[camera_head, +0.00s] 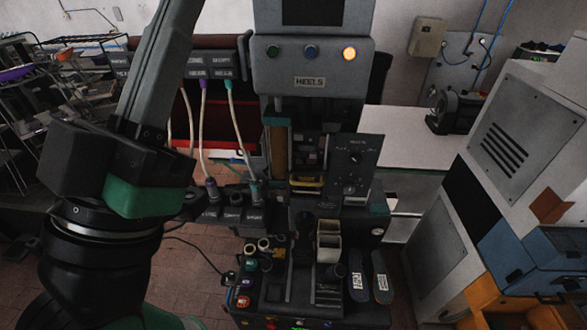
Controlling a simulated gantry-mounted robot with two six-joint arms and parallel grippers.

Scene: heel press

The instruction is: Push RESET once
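The HEELS machine (312,82) stands in the middle of the camera_head view. Its upper panel has a dark green button (273,51), a blue button (311,51) and a lit amber button or lamp (349,54) in a row. A low panel at the front left of the machine has several small coloured buttons, among them a green one (248,264) and a red-orange one (243,301). I cannot read which button is RESET. My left arm fills the left side, its links rising out of the top edge; its gripper is not visible. My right arm and gripper are not visible.
A grey dial panel (354,163) is fixed to the machine's right. A grey cabinet (515,140) and a blue bin (540,255) stand at the right.

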